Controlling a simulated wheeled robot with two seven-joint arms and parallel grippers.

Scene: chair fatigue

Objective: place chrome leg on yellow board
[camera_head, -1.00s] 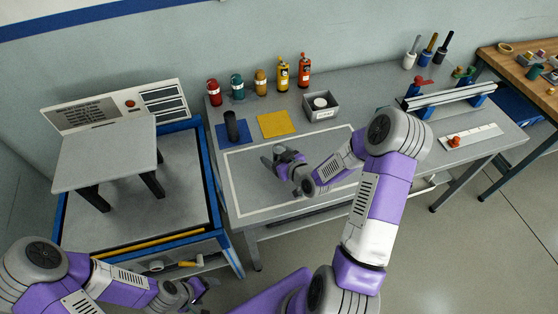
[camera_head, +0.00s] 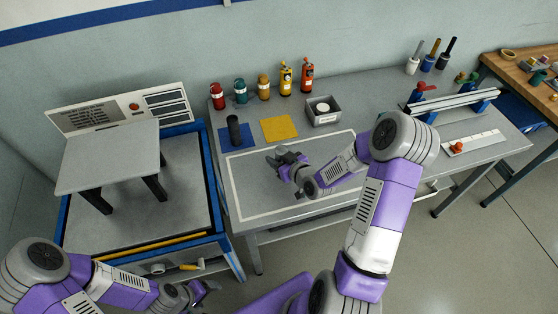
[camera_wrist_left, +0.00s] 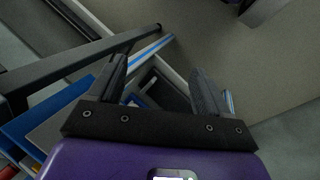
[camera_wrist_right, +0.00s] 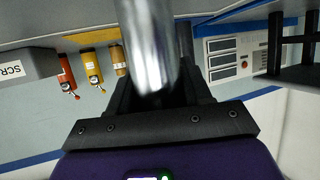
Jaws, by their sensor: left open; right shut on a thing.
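The yellow board (camera_head: 279,127) lies flat at the back of the grey bench, beside the blue board (camera_head: 230,142). My right gripper (camera_head: 281,158) is over the white-outlined area, in front of the yellow board and apart from it. In the right wrist view it is shut on the chrome leg (camera_wrist_right: 148,45), a shiny cylinder that rises between the fingers. The leg cannot be made out in the head view. A yellow strip, apparently the yellow board (camera_wrist_right: 90,36), shows beyond it. My left gripper (camera_head: 207,290) is open and empty at lower left; its fingers show apart in its wrist view (camera_wrist_left: 160,85).
A dark cylinder (camera_head: 233,130) stands on the blue board. Several coloured bottles (camera_head: 263,86) line the back edge. A grey box (camera_head: 322,111) stands right of the yellow board. A stool-like seat (camera_head: 110,155) stands on the blue-framed station at left.

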